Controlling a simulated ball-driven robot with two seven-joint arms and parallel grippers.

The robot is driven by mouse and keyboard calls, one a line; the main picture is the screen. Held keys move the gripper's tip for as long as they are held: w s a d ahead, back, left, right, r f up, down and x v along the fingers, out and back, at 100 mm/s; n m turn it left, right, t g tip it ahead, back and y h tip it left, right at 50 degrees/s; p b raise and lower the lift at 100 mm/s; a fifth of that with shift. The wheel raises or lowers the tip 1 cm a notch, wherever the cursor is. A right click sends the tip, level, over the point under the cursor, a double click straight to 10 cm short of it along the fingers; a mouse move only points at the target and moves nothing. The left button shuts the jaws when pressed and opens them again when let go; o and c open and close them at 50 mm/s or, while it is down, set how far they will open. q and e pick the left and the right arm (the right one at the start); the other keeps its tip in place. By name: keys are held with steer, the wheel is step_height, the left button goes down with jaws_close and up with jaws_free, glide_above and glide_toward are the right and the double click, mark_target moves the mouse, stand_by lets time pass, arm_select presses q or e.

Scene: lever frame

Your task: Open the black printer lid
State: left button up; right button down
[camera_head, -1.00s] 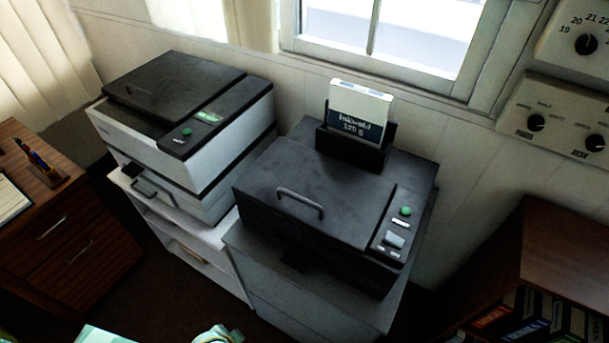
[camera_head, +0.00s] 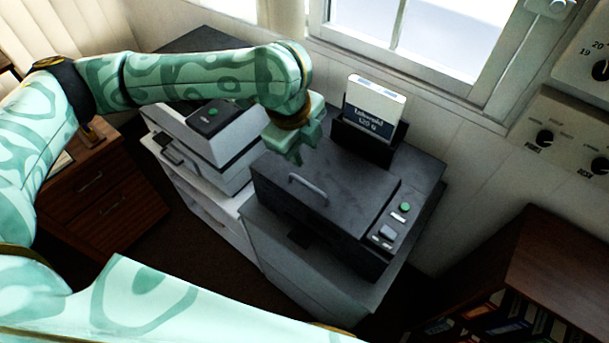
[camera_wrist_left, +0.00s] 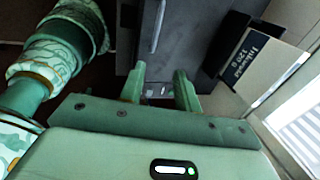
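The black printer (camera_head: 425,190) stands on a grey cabinet, and its lid (camera_head: 350,200) lies flat and shut. A grey bar handle (camera_head: 308,188) sits near the lid's front edge. In the left wrist view the lid (camera_wrist_left: 188,28) and handle (camera_wrist_left: 158,27) show beyond the fingers. My left gripper (camera_head: 298,152) is above the printer's left side, behind and left of the handle. Its two fingers (camera_wrist_left: 160,90) are apart with nothing between them. It does not touch the handle. My right gripper is in neither view.
An ink box (camera_head: 374,108) stands in a black holder at the printer's back. A white printer (camera_head: 225,135) stands to the left, partly hidden by my left arm. A wooden shelf (camera_head: 550,240) is at right, and a drawer unit (camera_head: 105,195) at left.

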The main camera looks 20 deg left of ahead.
arm_select(q)
steer(key=a, duration=0.2)
steer(key=b, duration=0.4)
glide_toward(306, 183)
steer(key=shift+y, duration=0.3)
steer(key=x, duration=0.8)
steer(key=shift+d, duration=0.2)
steer(key=shift+r, duration=0.1)
jaws_close()
